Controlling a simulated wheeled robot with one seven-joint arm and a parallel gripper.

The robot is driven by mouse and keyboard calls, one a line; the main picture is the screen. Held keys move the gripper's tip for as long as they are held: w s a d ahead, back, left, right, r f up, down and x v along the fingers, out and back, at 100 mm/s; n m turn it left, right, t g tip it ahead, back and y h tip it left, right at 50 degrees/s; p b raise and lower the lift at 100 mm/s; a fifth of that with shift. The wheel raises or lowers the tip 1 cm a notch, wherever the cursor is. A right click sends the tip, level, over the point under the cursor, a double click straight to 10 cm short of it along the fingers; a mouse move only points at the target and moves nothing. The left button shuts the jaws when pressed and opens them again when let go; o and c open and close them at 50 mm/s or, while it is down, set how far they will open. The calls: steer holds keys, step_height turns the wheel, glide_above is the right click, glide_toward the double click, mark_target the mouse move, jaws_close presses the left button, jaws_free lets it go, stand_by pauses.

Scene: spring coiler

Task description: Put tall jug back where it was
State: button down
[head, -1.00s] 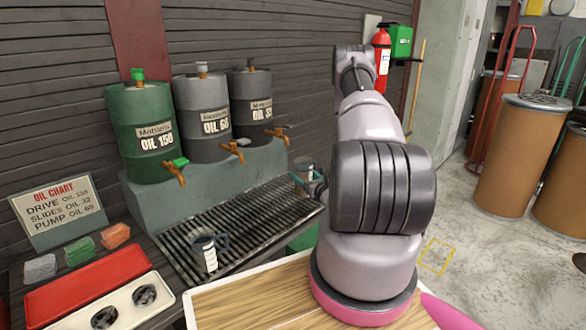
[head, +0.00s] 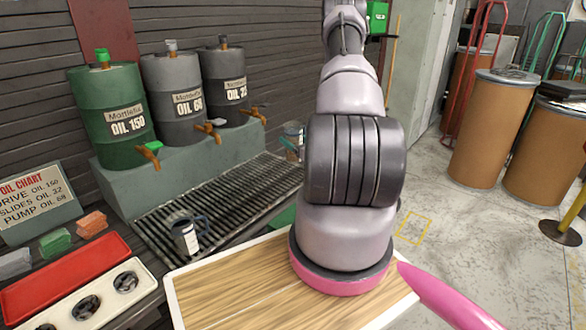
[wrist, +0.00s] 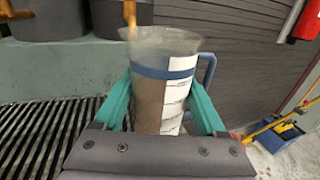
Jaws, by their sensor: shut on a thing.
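The tall jug (wrist: 163,90) is clear, with brown contents, a blue band, a white label and a blue handle on its right. My gripper (wrist: 164,95) is shut on it, with one teal finger on each side. The jug stands about upright, and its base is hidden behind the gripper's dark palm. In the head view, a small part of the held jug (head: 291,143) shows left of my arm, near the grate's far right end. I cannot tell whether it touches the grate. Another jug (head: 186,237) with a dark handle and white label stands on the slatted grate (head: 235,195).
A green drum (head: 112,105) and two grey drums (head: 176,100) with brass taps stand on a ledge behind the grate. A red tray (head: 65,280), a white holder and an oil chart sign (head: 35,205) are at left.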

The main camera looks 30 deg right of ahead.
mark_target(293, 158)
step_height(293, 158, down, 8)
steer(key=shift+r, duration=0.2)
steer(key=shift+f, duration=0.1)
jaws_free()
